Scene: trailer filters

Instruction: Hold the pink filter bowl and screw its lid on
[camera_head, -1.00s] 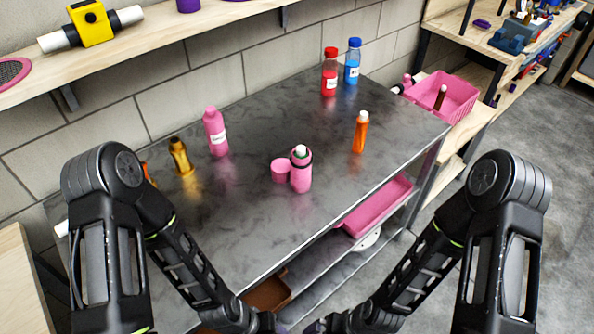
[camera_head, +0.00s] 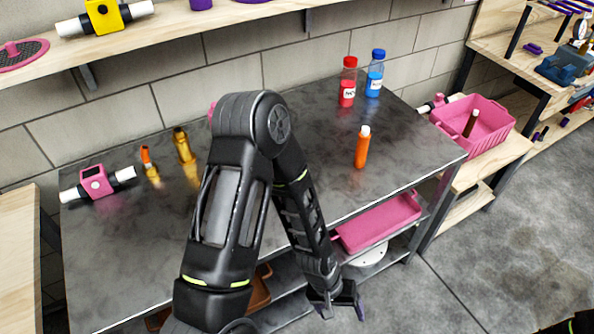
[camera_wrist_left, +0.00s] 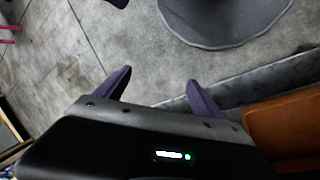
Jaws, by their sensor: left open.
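The pink filter bowl and the pink lid are hidden behind my left arm in the head view. My left gripper (camera_head: 342,308) hangs low in front of the metal table's (camera_head: 408,150) front edge, pointing down, open and empty. My right gripper is out of view; only a dark bit of my right arm shows at the lower right corner of the head view.
An orange bottle (camera_head: 362,147), a red bottle (camera_head: 347,82) and a blue bottle (camera_head: 375,74) stand on the table. A pink filter head (camera_head: 96,181) with white pipe ends lies at the left. A pink tray (camera_head: 380,222) sits on the lower shelf. A pink crate (camera_head: 495,127) stands right.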

